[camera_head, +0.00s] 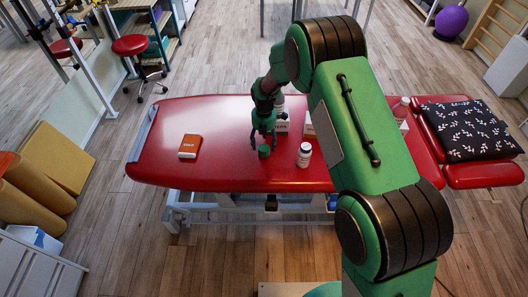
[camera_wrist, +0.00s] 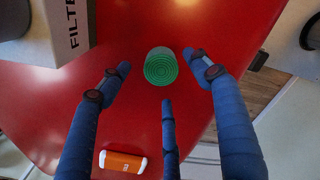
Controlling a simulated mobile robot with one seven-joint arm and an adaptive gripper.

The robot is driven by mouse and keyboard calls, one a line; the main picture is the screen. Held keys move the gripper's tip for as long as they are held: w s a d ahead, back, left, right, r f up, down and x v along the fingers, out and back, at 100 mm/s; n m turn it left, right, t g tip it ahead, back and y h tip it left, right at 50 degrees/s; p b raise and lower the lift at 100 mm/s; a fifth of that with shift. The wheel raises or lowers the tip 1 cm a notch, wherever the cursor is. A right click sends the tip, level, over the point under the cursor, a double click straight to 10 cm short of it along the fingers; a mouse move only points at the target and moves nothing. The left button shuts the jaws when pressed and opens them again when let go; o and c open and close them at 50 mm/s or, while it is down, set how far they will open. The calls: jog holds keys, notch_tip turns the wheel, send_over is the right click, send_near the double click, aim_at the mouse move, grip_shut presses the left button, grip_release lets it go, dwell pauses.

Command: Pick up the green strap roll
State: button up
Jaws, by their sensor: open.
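The green strap roll (camera_head: 264,151) stands on the red treatment table (camera_head: 225,170), near its front edge. In the wrist view the roll (camera_wrist: 160,68) shows its green spiral end towards the camera, with a grey side behind it. My gripper (camera_head: 263,138) is open above the roll and points down. In the wrist view its blue fingers spread around the roll, left, right and below in the picture. The fingers look apart from the roll, and nothing is held between them.
An orange and white box (camera_head: 189,146) lies to the left. A white bottle (camera_head: 304,155) stands close to the right of the roll. A box marked "FILTER" (camera_wrist: 70,28) is near my left finger in the wrist view. A patterned pillow (camera_head: 468,129) lies far right.

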aim_at(264, 148)
jog(key=shift+s+f+b, duration=0.1)
jog(key=shift+f+b, duration=0.7)
jog(key=shift+f, duration=1.8)
jog(key=c, duration=1.3)
